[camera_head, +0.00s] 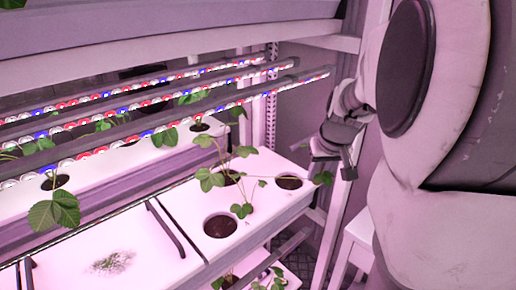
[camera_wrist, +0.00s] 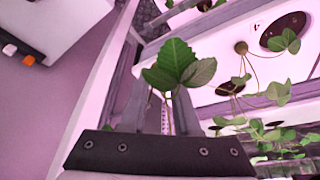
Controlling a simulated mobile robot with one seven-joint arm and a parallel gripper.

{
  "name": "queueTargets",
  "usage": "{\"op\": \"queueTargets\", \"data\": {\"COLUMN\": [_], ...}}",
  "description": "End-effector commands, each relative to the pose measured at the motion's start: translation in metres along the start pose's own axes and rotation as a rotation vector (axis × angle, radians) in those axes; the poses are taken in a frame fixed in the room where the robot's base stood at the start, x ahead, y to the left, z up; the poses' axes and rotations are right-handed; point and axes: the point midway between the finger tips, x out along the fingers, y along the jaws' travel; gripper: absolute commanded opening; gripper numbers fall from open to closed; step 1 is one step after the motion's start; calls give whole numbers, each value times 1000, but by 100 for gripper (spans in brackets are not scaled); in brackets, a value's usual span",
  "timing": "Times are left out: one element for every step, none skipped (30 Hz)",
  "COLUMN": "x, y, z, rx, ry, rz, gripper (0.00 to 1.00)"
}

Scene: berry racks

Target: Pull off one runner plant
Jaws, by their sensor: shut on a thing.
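My gripper (camera_head: 336,160) is beyond the right end of the white growing trough in the head view. In the wrist view my gripper (camera_wrist: 163,103) is shut on the thin stem of a runner plant (camera_wrist: 176,64), whose green leaves stand out past the fingers. In the head view the held runner plant (camera_head: 322,178) shows as a small leaf cluster just below the gripper. A mother strawberry plant (camera_head: 208,179) with several leaves and thin stems grows from the trough. Whether the runner's stem still joins it is unclear.
The white trough (camera_head: 180,206) has round holes, one open with dark soil (camera_head: 220,226). LED light bars (camera_head: 170,122) run above it. A rack post (camera_head: 271,100) stands behind. A white stand (camera_head: 357,240) is at the lower right.

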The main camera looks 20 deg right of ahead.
Motion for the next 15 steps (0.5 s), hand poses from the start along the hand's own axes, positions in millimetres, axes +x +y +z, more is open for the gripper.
{"op": "queueTargets", "data": {"x": [-1, -1, -2, -2, -3, -4, -4, -5, -5, -6, -6, -7, -7, -8, -8], "y": [2, 3, 4, 5, 6, 7, 7, 8, 9, 10, 11, 12, 13, 14, 15], "z": [2, 2, 3, 4, 5, 6, 6, 7, 8, 9, 10, 11, 12, 12, 13], "rx": [1, 1, 1, 1, 1, 1, 1, 2, 2, 2, 2, 2, 1, 1, 1], "ry": [1, 1, 1, 1, 2, 2, 2, 2, 2, 2, 1, 1, 1, 1, 1], "rz": [0, 0, 0, 0, 1, 1, 1, 1, 1, 1, 1, 0, 0, 0, 0], "gripper": [0, 0, 0, 0, 0, 0, 0, 0, 0, 0, 0, 0, 0, 0, 0]}}
